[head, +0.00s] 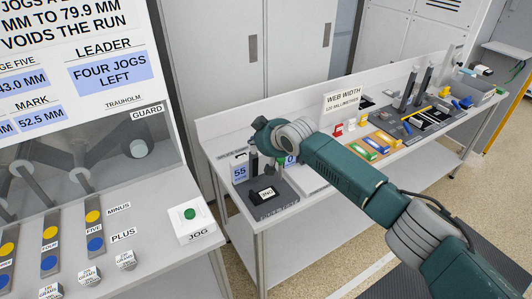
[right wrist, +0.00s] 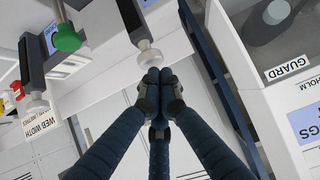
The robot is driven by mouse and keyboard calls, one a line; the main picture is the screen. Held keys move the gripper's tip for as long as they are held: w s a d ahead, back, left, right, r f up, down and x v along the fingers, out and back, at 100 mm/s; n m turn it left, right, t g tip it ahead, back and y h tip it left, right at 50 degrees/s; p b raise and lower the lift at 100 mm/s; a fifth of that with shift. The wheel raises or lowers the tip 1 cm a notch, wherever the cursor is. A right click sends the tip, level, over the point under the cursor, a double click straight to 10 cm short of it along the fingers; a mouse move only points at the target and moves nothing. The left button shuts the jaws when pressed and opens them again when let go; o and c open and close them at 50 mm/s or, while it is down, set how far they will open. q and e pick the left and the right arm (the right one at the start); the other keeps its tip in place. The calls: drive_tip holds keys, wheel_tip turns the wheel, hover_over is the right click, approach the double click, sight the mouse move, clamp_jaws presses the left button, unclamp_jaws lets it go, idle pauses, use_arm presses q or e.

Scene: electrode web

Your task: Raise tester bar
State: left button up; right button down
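My right gripper (head: 262,150) reaches over the near end of the work table, above a dark grey device base (head: 280,203) bearing a small black labelled block (head: 264,194). In the right wrist view the fingers (right wrist: 157,78) are drawn together, tips meeting. A pale round knob (right wrist: 150,57) on the end of a dark bar (right wrist: 127,18) lies right at the fingertips; I cannot tell whether they touch it. A second dark bar (right wrist: 34,68) with a pale round end is to the left. Which bar is the tester bar is unclear. My left gripper is out of view.
A green knob (right wrist: 67,40) stands by the second bar. A web width sign (head: 342,98) and several coloured blocks stand farther along the table. A machine panel with a green jog button (head: 189,213) and a guard (head: 147,112) fills the left.

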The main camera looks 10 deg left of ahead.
drive_tip(key=shift+w+a+f+g, duration=0.3)
drive_tip(key=shift+w+a+f, duration=0.25)
drive_tip(key=shift+f, duration=0.3)
drive_tip(key=shift+w+d, duration=0.1)
drive_tip(key=shift+d, duration=0.1)
drive_tip(key=c, duration=1.4)
unclamp_jaws()
drive_tip(key=v, duration=1.2)
drive_tip(key=shift+r, duration=0.15)
